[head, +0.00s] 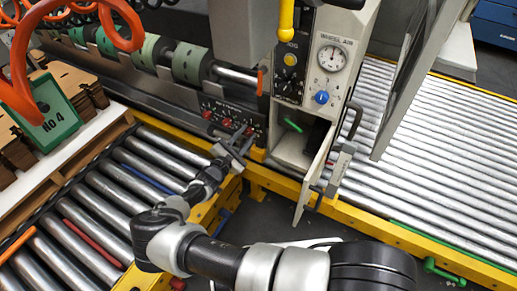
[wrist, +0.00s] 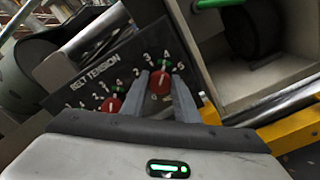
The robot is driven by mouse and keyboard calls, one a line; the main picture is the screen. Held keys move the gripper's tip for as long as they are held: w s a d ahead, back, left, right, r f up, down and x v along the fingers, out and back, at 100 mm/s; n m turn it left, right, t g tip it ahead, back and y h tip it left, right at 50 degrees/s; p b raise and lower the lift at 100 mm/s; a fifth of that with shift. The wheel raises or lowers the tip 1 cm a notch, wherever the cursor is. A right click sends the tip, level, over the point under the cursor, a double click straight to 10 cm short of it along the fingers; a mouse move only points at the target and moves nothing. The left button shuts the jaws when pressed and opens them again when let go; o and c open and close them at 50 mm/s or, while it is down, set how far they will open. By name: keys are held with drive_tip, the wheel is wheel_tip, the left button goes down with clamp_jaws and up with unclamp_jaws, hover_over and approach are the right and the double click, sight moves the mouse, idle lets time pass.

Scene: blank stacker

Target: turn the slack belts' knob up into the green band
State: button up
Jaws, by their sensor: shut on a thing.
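The belt tension panel (wrist: 98,62) carries red knobs with white number scales and a short green mark on each. My gripper (wrist: 165,88) has one finger on each side of the right red knob (wrist: 160,83) and is shut on it. This knob's green band (wrist: 166,65) shows just above it; its white pointer is at the knob's upper edge, near the band, but too small to read exactly. A second red knob (wrist: 111,104) is to the left, partly covered by my gripper. In the head view my gripper (head: 238,142) reaches the right end of the panel (head: 224,113).
An open cabinet (head: 296,142) with its door (head: 315,175) swung out stands just right of my gripper. Rollers with a yellow rail (head: 270,180) run below. A gauge (head: 332,58) and blue knob (head: 321,97) are above the cabinet. Orange hoses (head: 105,15) hang at the upper left.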

drive_tip(key=shift+o, duration=0.2)
drive_tip(key=o, duration=1)
drive_tip(key=shift+o, duration=0.2)
drive_tip(key=p+v, duration=0.2)
drive_tip(key=v, duration=1.5)
drive_tip(key=shift+s+r+p, duration=0.2)
drive_tip(key=shift+s+p, duration=0.1)
drive_tip(key=shift+p, duration=0.05)
drive_tip(key=shift+a, duration=0.15)
